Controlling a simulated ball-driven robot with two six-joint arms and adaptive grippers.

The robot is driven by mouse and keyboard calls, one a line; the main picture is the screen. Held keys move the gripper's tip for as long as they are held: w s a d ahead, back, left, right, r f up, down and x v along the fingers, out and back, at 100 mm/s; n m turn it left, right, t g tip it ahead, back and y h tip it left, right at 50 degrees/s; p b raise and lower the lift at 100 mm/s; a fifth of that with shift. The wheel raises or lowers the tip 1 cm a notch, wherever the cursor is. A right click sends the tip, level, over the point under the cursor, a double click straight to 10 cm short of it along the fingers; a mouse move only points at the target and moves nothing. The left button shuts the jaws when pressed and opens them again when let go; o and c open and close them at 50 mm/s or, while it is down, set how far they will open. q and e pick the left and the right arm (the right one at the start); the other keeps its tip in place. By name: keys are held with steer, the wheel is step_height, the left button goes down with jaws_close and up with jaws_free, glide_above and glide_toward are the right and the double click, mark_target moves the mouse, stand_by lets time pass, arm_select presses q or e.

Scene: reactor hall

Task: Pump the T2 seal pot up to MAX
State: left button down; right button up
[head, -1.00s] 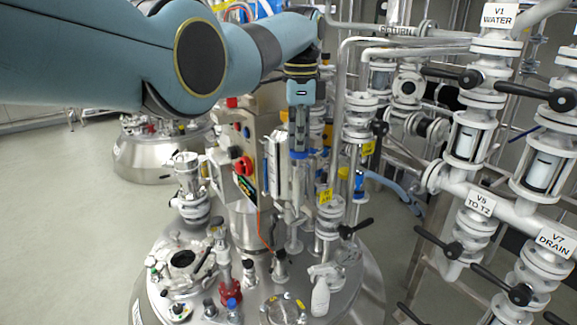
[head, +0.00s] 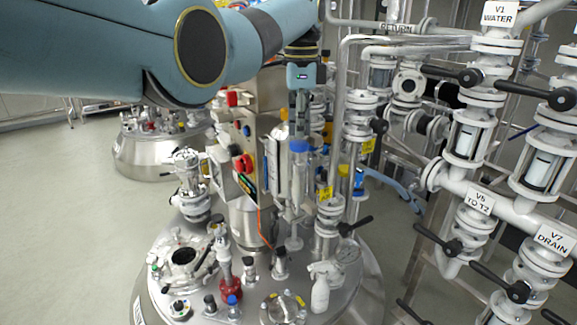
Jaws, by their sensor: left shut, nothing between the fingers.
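My left gripper (head: 300,128) points down above the vessel lid, its fingers closed and empty. Just below its fingertips is a blue knob (head: 300,146) on top of a slim, pale upright cylinder (head: 299,180). I cannot tell whether the fingertips touch the knob. A narrow upright white strip (head: 272,165) stands left of the cylinder. The level in the pot and a MAX mark cannot be made out. My right gripper is out of view.
The steel vessel lid (head: 345,290) carries several fittings. A panel with a red knob (head: 244,163) stands left of the cylinder. A pipe rack with valves, including V5 TO T2 (head: 480,201), fills the right. Clear floor (head: 60,230) lies at left.

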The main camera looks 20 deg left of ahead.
mark_target(299, 143)
arm_select(q)
steer(key=shift+f+b, duration=0.55)
steer(key=shift+f, duration=1.3)
steer(key=shift+r+p, duration=0.8)
steer(key=shift+r, duration=1.35)
steer(key=shift+r, duration=2.5)
